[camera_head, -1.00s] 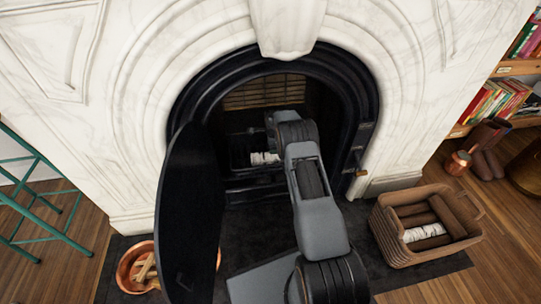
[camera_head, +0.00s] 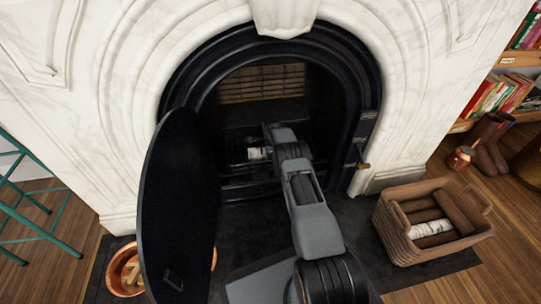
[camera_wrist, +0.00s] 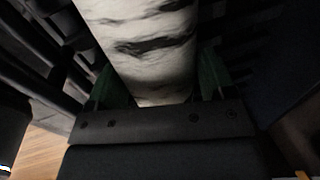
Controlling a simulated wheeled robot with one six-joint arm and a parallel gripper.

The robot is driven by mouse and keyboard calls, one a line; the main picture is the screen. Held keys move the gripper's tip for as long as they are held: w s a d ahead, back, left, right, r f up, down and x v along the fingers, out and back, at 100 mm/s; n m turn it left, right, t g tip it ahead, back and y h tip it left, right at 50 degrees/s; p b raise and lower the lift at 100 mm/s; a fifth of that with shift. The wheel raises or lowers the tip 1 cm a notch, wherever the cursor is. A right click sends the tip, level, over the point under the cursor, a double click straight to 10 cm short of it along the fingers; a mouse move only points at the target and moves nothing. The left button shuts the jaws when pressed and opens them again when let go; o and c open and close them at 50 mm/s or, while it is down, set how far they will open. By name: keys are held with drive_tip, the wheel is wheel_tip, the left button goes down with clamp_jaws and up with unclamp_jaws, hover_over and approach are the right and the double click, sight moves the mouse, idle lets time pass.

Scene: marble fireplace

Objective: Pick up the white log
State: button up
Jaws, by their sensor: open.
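A white log with black bark marks (camera_head: 257,153) lies inside the fireplace, low in the opening. Its right part is hidden by my arm in the head view. My gripper (camera_wrist: 160,82) reaches into the fireplace and is open. In the wrist view, the white log (camera_wrist: 150,45) fills the space between its two green-lined fingers, with its near end close to the palm. I cannot tell whether the fingers touch it. A second white log (camera_head: 432,229) lies among brown logs in the basket outside.
The black fireplace door (camera_head: 178,205) stands open on the left of the opening. The wicker basket (camera_head: 410,252) stands on the right of the hearth, and a copper bowl (camera_head: 122,285) is at front left. Dark grate bars (camera_wrist: 38,60) flank the log.

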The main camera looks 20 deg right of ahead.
drive_tip(key=shift+f, duration=0.1)
drive_tip(key=shift+c, duration=0.3)
drive_tip(key=c, duration=0.8)
